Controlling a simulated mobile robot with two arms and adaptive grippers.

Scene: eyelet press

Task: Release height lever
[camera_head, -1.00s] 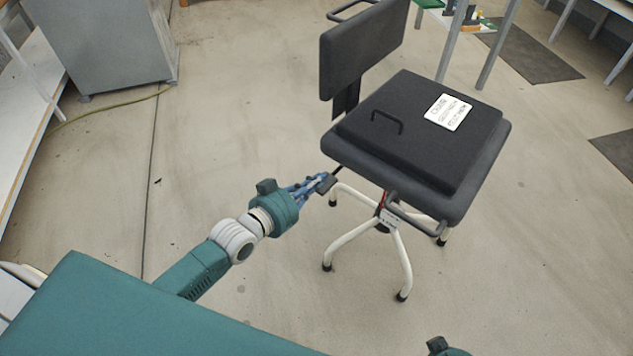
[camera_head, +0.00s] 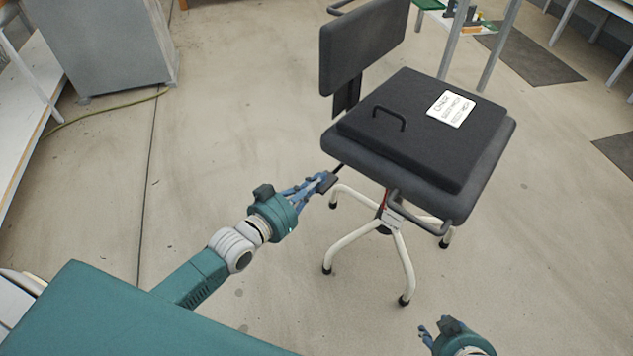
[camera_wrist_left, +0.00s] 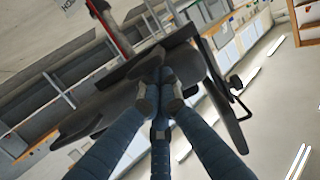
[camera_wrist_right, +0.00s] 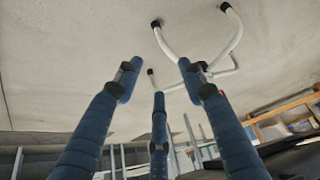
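The swivel chair has a black seat (camera_head: 485,180), a backrest (camera_head: 362,45) and white legs (camera_head: 350,245). The height lever (camera_head: 328,183) is a thin rod with a dark paddle, sticking out under the seat's left side. My left gripper (camera_head: 318,184) has its blue fingers drawn together at the paddle; the left wrist view shows the fingertips (camera_wrist_left: 160,97) close together on the dark paddle (camera_wrist_left: 153,72). The fingers partly hide the grip. My right gripper (camera_head: 424,336) is at the bottom edge, apart from the chair; its spread, empty fingers show in the right wrist view (camera_wrist_right: 157,85).
A black slab with a handle (camera_head: 402,116) and a white label (camera_head: 451,108) lies on the seat. A bar (camera_head: 418,213) sits under the seat's front edge. A grey cabinet (camera_head: 95,45) and a hose (camera_head: 105,106) are far left. The floor between is clear.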

